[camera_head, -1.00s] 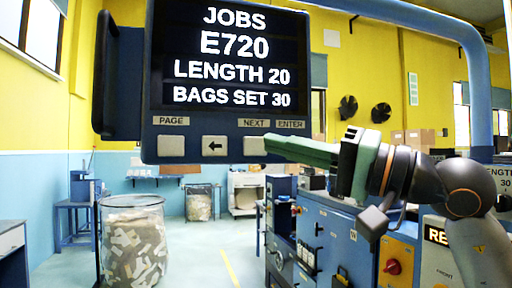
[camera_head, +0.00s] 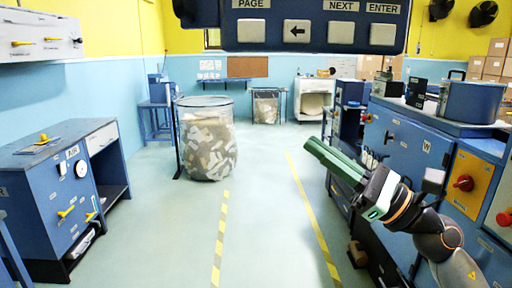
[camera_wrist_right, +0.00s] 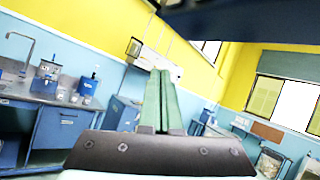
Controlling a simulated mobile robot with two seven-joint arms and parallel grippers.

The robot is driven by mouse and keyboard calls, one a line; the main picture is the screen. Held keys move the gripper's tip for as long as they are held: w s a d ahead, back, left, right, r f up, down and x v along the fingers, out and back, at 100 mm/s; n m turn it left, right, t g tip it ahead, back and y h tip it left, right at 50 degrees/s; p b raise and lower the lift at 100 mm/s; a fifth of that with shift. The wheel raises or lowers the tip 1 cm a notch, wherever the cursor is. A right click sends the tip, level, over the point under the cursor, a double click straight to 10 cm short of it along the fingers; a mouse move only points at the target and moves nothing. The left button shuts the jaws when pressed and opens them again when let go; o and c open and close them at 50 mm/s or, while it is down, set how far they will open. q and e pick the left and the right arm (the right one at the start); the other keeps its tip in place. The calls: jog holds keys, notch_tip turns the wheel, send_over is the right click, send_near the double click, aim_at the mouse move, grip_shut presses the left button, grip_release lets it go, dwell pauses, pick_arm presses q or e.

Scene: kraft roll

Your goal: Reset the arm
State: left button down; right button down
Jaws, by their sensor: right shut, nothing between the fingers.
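My right gripper (camera_head: 312,146) comes in from the lower right in the head view, with green fingers pointing up and left. It is in the air in front of the blue machine (camera_head: 408,140). In the right wrist view its fingers (camera_wrist_right: 160,82) lie together, with nothing between them. The left gripper does not show. The control panel (camera_head: 310,25) hangs at the top of the head view, with its PAGE, arrow, NEXT and ENTER buttons in sight. Its screen is cut off by the frame. The gripper is below the panel and apart from it.
A clear bin of scraps (camera_head: 207,140) stands on the floor left of centre. A blue workbench (camera_head: 60,205) stands at the left. Floor between yellow-striped lines (camera_head: 220,240) is clear. Boxes (camera_head: 490,60) are stacked at the right back.

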jog(key=w+d+f+m+t+h, duration=0.1)
jog(key=d+f+m+t+h, duration=0.2)
jog(key=f+m, duration=0.6)
jog(key=w+d+f+m+t+h, duration=0.1)
jog(key=f+m+t+h, duration=0.2)
jog(key=f+m+h, duration=0.6)
jog(key=w+d+f+m+t+h, duration=0.1)
jog(key=d+f+m+t, duration=0.1)
jog(key=f+m, duration=0.75)
jog(key=s+d+f+m+g+h, duration=0.1)
jog(key=s+f+m+g+h, duration=0.1)
jog(key=s+f+m, duration=0.35)
jog(key=s+d+f+m+g+h, duration=0.1)
jog(key=s+f+m+g+h, duration=0.15)
jog(key=f+m, duration=0.6)
jog(key=s+a+f+m+g+p, duration=0.1)
jog(key=s+f+m+g, duration=0.5)
jog(key=s+f, duration=1)
jog(key=shift+a+m+h, duration=0.3)
jog(key=shift+m+h, duration=0.15)
jog(key=shift+m, duration=0.8)
jog(key=shift+f, duration=0.1)
